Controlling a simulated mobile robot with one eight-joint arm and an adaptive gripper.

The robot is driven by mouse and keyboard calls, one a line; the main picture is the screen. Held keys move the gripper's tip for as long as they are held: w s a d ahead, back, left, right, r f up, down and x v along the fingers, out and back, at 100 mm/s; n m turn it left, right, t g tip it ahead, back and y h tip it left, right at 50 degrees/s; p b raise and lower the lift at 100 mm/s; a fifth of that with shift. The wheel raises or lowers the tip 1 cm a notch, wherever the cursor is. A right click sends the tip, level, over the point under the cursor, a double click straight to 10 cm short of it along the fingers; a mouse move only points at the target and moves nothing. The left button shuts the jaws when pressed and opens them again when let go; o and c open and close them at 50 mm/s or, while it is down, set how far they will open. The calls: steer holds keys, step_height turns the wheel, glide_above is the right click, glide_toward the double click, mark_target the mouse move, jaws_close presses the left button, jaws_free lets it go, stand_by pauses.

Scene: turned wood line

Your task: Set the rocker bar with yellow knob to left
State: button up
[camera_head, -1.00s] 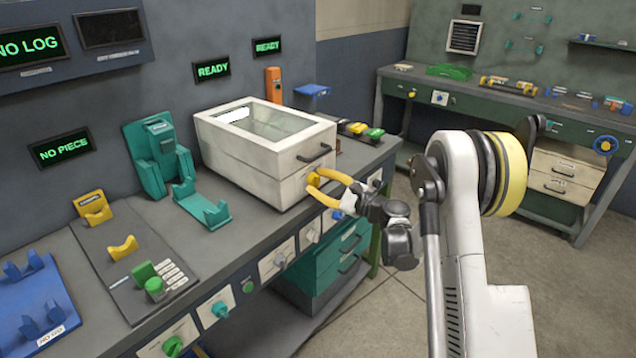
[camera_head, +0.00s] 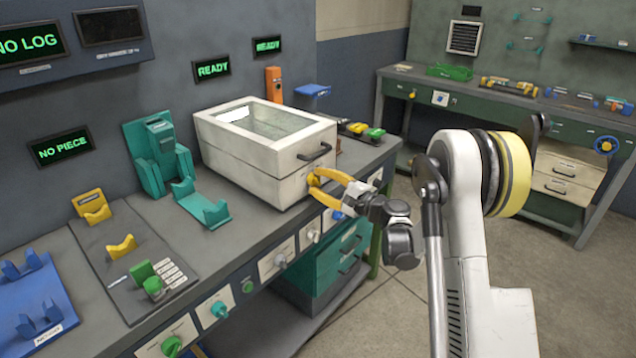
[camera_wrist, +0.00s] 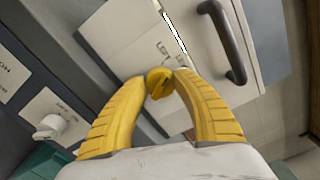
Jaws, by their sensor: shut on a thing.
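The yellow knob (camera_wrist: 158,83) sits on the front of the white lidded box, below the dark handle. In the wrist view it is between the tips of my gripper's two yellow fingers (camera_wrist: 163,80), which are shut on it. The rocker bar itself is hidden or too small to make out. Small printed marks show above the knob in the wrist view, too blurred to read.
The white box (camera_head: 250,160) with a clear lid stands on the grey bench. Its dark handle (camera_wrist: 224,40) is close to my fingers. White panels with knobs, including a green one (camera_head: 172,346), line the bench front. A teal drawer unit (camera_head: 325,262) is below. Open floor lies to the right.

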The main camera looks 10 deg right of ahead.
steer(key=shift+n, duration=2.1)
steer(key=o, duration=1.2)
steer(key=v, duration=1.2)
